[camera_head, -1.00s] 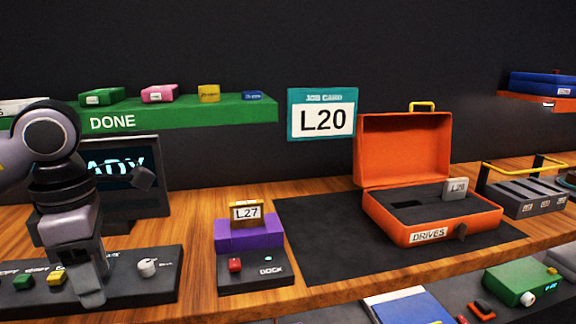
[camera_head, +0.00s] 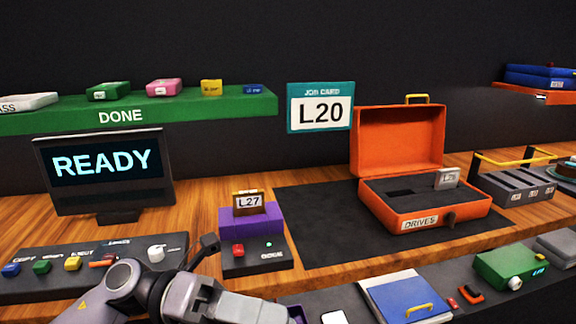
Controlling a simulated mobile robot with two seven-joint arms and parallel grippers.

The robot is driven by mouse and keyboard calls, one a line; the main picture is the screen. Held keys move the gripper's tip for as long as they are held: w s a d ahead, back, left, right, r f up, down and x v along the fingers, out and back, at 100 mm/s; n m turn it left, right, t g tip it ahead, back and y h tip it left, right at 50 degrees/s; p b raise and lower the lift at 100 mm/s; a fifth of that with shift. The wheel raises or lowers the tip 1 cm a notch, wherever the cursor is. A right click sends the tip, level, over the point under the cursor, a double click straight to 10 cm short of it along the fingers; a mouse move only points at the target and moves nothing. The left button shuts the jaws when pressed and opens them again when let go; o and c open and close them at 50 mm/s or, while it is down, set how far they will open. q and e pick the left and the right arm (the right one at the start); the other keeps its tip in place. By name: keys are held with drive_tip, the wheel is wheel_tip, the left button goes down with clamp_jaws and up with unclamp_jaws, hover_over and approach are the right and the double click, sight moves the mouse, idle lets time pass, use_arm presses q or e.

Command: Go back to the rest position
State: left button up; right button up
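My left arm comes in low at the left, in front of the button panel. The body of my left gripper (camera_head: 235,306) points right along the bottom edge of the picture; its fingertips cannot be made out, so I cannot tell whether it is open or shut. My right gripper is not in view. A drive labelled L27 (camera_head: 248,202) stands in the purple dock (camera_head: 250,222), which has a red button and a small green light. The orange case (camera_head: 400,143) is open, with a grey drive (camera_head: 447,178) standing in its dark insert.
The monitor (camera_head: 104,170) reads READY. The button panel (camera_head: 40,285) is partly behind my arm. The green DONE shelf (camera_head: 200,112) bears several coloured drives. The job card (camera_head: 320,107) reads L20. A slotted rack (camera_head: 515,190) stands right. The dark mat (camera_head: 310,225) has bare room.

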use_arm(q)
drive_tip(key=w+a+f+n+t+y+p, duration=0.1)
drive_tip(key=w+a+f+n+t+y, duration=0.3)
drive_tip(key=n+t, duration=0.9)
drive_tip(key=w+a+f+n+t+y+p, duration=0.1)
drive_tip(key=w+a+f+n+t, duration=0.35)
drive_tip(key=n+t, duration=0.9)
drive_tip(key=s+a+f+n+g+y, duration=0.3)
drive_tip(key=s+f+n, duration=0.2)
drive_tip(key=f, duration=0.3)
drive_tip(key=s+a+f+n+g+y+p, duration=0.1)
drive_tip(key=s+a+f+n+g+y, duration=0.2)
drive_tip(key=f, duration=0.4)
drive_tip(key=s+a+f+n+g+y, duration=0.3)
drive_tip(key=s+f+n+g+y, duration=0.1)
drive_tip(key=s+f+n+g, duration=0.1)
wheel_tip(320, 180, down, 4)
drive_tip(key=s+n, duration=0.1)
drive_tip(key=n, duration=0.1)
drive_tip(key=shift+s+a+r+n+p, duration=0.2)
drive_tip(key=shift+s+a+n+p, duration=0.05)
drive_tip(key=shift+s+n+p, duration=0.1)
drive_tip(key=shift+a+y, duration=0.1)
drive_tip(key=shift+y, duration=0.2)
